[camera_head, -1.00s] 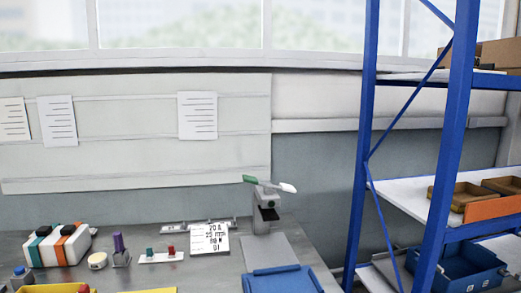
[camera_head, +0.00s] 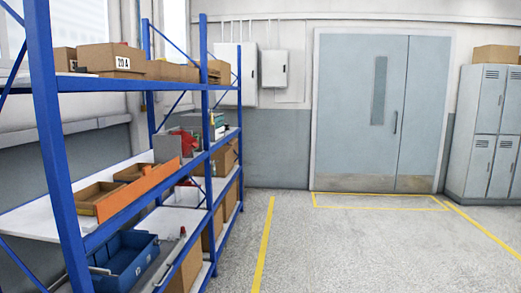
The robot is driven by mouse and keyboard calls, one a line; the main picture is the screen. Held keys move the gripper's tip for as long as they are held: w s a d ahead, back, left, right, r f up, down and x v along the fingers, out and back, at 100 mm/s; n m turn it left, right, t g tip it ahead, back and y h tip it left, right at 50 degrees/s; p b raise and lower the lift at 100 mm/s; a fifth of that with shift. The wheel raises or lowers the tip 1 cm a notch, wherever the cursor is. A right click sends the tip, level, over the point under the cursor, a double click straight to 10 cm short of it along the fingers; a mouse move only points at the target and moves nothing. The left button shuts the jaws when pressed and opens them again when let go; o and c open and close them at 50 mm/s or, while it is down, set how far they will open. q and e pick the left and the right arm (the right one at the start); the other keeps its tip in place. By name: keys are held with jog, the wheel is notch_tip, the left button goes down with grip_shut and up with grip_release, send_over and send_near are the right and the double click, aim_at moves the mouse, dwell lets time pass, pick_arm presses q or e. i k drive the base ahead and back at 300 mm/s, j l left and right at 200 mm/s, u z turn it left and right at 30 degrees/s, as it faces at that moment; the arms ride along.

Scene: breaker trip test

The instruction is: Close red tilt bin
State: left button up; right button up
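A red object (camera_head: 187,141), which may be the red tilt bin, is on the middle level of the blue shelf rack (camera_head: 52,150). It sits behind a grey box (camera_head: 167,149) and is partly hidden. It is too small to tell whether it is tilted open or closed. Neither of my grippers is in view.
Cardboard boxes (camera_head: 108,59) stand on the top shelf. Open brown trays with an orange front (camera_head: 140,190) and a blue bin (camera_head: 125,262) are lower. Grey floor (camera_head: 330,250) with yellow lines is clear at right, before a double door (camera_head: 375,110) and lockers (camera_head: 487,130).

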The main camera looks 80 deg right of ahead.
aim_at(188, 142)
jog(key=z, duration=2.15)
jog(key=i+l+u, duration=0.1)
jog(key=u, duration=0.25)
jog(key=i+l+u, duration=0.4)
jog(key=u, duration=0.25)
jog(key=i, duration=0.05)
